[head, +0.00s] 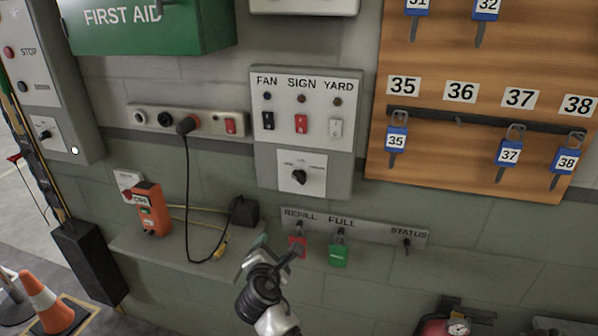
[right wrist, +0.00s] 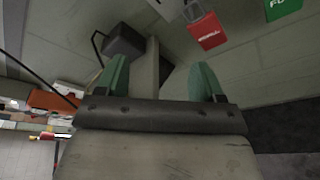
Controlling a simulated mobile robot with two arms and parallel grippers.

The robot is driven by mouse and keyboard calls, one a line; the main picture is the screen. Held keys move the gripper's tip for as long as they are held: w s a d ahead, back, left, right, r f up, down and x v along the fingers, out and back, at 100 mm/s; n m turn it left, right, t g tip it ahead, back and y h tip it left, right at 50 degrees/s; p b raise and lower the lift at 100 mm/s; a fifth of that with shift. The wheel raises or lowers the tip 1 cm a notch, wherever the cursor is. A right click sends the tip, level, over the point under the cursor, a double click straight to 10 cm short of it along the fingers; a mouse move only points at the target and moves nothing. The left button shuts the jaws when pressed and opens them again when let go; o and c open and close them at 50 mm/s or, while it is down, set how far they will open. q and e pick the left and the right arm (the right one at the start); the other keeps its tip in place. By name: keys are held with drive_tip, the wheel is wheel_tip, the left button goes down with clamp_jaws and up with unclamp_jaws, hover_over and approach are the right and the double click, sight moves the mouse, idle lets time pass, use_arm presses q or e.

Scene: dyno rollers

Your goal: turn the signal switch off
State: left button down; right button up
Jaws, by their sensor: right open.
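The FAN rocker (head: 268,121) is black, the SIGN rocker (head: 301,124) red and the YARD rocker (head: 335,127) white. A black rotary knob (head: 299,177) sits below them. No label reading "signal" is legible, and the rocker positions are too small to tell. My right gripper (head: 275,249) is open and empty, below the panel and in front of the tag rail. Its green fingertips (right wrist: 161,76) stand apart in the right wrist view. My left gripper is not in view.
A hook rail (head: 370,231) holds a red tag (head: 297,247) and a green tag (head: 338,254) close to my right gripper. A shelf (head: 150,251) bears an orange device (head: 151,209). A black cable (head: 187,190) hangs from the socket strip (head: 221,124). A key board (head: 440,157) is at right.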

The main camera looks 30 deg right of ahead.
sight(299, 180)
drive_tip(key=s+d+r+h, duration=0.1)
drive_tip(key=d+r+h, duration=0.1)
drive_tip(key=r, duration=0.5)
drive_tip(key=s+d+r+h, duration=0.1)
drive_tip(key=r+h, duration=0.1)
drive_tip(key=r, duration=0.5)
drive_tip(key=shift+m, duration=0.3)
drive_tip(key=p+x, duration=0.3)
drive_tip(key=x, duration=0.6)
drive_tip(key=shift+d+r+p, duration=0.2)
drive_tip(key=shift+d+p, duration=0.05)
drive_tip(key=shift+p, duration=0.15)
drive_tip(key=shift+w+d+f, duration=0.1)
drive_tip(key=shift+w+d, duration=0.3)
drive_tip(key=shift+d, duration=0.05)
drive_tip(key=c, duration=0.9)
drive_tip(key=shift+f, duration=0.1)
